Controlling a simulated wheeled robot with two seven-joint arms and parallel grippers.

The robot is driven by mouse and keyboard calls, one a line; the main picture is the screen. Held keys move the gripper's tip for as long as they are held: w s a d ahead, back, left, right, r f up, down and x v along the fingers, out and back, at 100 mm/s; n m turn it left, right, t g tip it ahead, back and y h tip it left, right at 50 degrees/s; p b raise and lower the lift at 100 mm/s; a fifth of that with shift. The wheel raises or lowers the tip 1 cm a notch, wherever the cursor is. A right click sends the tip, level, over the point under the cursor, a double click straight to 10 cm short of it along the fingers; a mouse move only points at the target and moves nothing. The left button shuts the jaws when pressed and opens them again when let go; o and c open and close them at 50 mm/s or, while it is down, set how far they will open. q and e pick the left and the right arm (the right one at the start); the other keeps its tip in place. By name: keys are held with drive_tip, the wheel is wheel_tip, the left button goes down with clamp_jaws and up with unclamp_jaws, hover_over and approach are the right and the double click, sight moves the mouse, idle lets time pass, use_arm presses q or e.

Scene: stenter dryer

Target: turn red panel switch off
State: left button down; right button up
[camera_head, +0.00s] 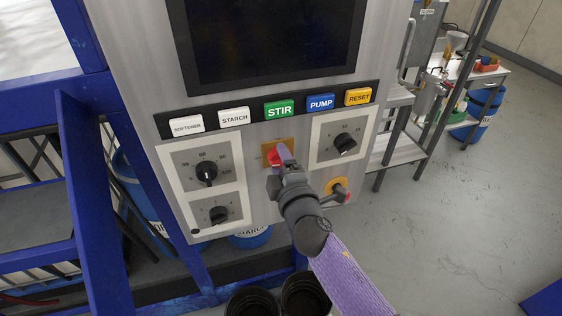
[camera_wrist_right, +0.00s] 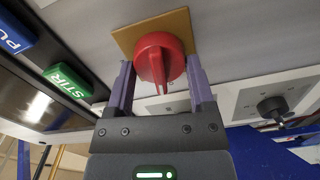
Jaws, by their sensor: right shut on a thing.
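The red panel switch (camera_wrist_right: 158,58) is a round knob with a raised grip on a yellow-brown plate (camera_wrist_right: 176,25). In the head view the red switch (camera_head: 273,157) sits below the green STIR button, partly covered by my right gripper (camera_head: 283,153). My right gripper also shows in the right wrist view (camera_wrist_right: 160,85), with one purple finger on each side of the red switch, shut on it. My left gripper is in neither view.
A row of labelled buttons, including STIR (camera_head: 279,109), runs above the switch under a dark screen (camera_head: 275,40). Black dials (camera_head: 207,172) flank it, and another yellow-plated red switch (camera_head: 338,191) is at lower right. A blue frame (camera_head: 95,200) stands at left.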

drive_tip(key=shift+f+n, duration=0.1)
drive_tip(key=shift+n, duration=1)
drive_tip(key=o, duration=1.2)
drive_tip(key=v, duration=1)
